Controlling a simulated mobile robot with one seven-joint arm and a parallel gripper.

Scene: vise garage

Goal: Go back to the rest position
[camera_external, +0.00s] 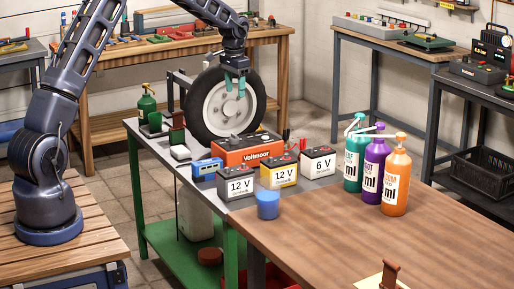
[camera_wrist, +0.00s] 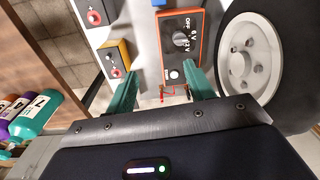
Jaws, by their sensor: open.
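My gripper (camera_external: 235,82) hangs above the bench in the external view, in front of the upper part of the wheel. Its two green fingers are apart with nothing held between them, and they also show in the wrist view (camera_wrist: 160,92). Below it stands the orange Voltmoor charger (camera_external: 243,155) with a dark top; in the wrist view the charger (camera_wrist: 181,40) shows a dial marked OFF, 6V and 12V. Red clips (camera_wrist: 168,91) lie near the charger, between the fingertips in that view.
The wheel (camera_external: 222,129) stands upright close behind my gripper. Three batteries (camera_external: 278,174) and a blue cup (camera_external: 268,205) stand in front of the charger. Several pump bottles (camera_external: 374,168) stand on the wooden table (camera_external: 330,245) at right. The space above the bench's front is clear.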

